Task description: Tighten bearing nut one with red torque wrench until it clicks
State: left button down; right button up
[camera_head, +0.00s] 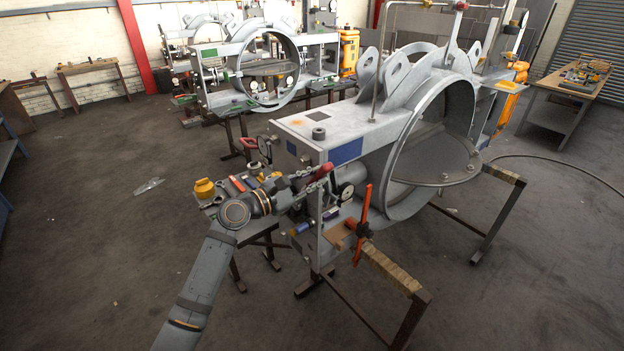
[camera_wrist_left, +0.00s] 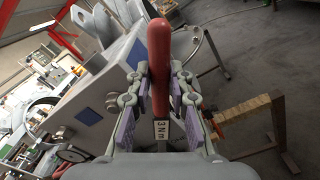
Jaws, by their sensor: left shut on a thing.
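My left gripper (camera_head: 314,181) is shut on the red torque wrench (camera_head: 325,170), beside the near end of the grey damper frame (camera_head: 375,150). In the left wrist view the wrench's red handle (camera_wrist_left: 159,58) stands upright between the finger pads of the gripper (camera_wrist_left: 158,95). A label reading "3 Nm" shows on the wrench near the palm. The far end of the wrench is not clear, and I cannot tell whether it touches a nut. I cannot pick out bearing nut one. My right gripper is not in view.
A tool table (camera_head: 262,231) with a yellow item (camera_head: 204,187) stands left of the damper. A trestle (camera_head: 390,272) stands in front. The floor at left is mostly clear.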

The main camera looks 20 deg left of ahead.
pick_arm(q)
jog(key=shift+w+d+r, duration=0.1)
jog(key=shift+w, duration=0.05)
jog(key=shift+w+d, duration=0.2)
jog(key=shift+w, duration=0.05)
jog(key=c, duration=1.1)
grip_release()
jog(key=shift+s, duration=0.1)
jog(key=c, duration=0.4)
